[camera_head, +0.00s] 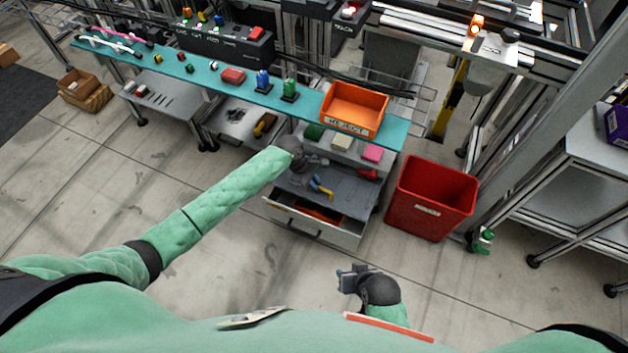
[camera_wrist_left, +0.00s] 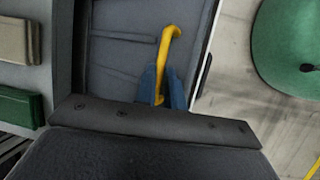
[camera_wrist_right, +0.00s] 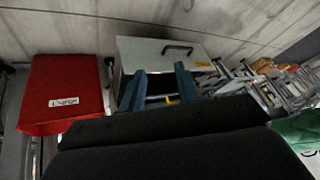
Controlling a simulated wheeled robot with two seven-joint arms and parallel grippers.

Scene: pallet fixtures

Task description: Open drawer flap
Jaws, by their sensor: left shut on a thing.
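A drawer unit stands under the teal bench, with its pale front panel (camera_head: 335,232) and dark handle facing me. A grey, ribbed surface (camera_head: 350,188) lies behind that panel, with a dark opening between them. My left gripper (camera_head: 318,184) is over the grey surface. Its blue fingers (camera_wrist_left: 162,88) are shut on a yellow handle-like piece (camera_wrist_left: 170,42); I cannot tell whether this is fixed to the surface. My right gripper (camera_head: 342,281) is low in front of the drawer, open and empty. In the right wrist view its fingers (camera_wrist_right: 160,88) are apart, before the drawer front (camera_wrist_right: 150,55).
A red bin (camera_head: 432,200) stands right of the drawer. An orange bin (camera_head: 353,108) sits on the teal bench (camera_head: 215,85). A red item (camera_head: 367,174) lies at the grey surface's right side. The floor in front is clear.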

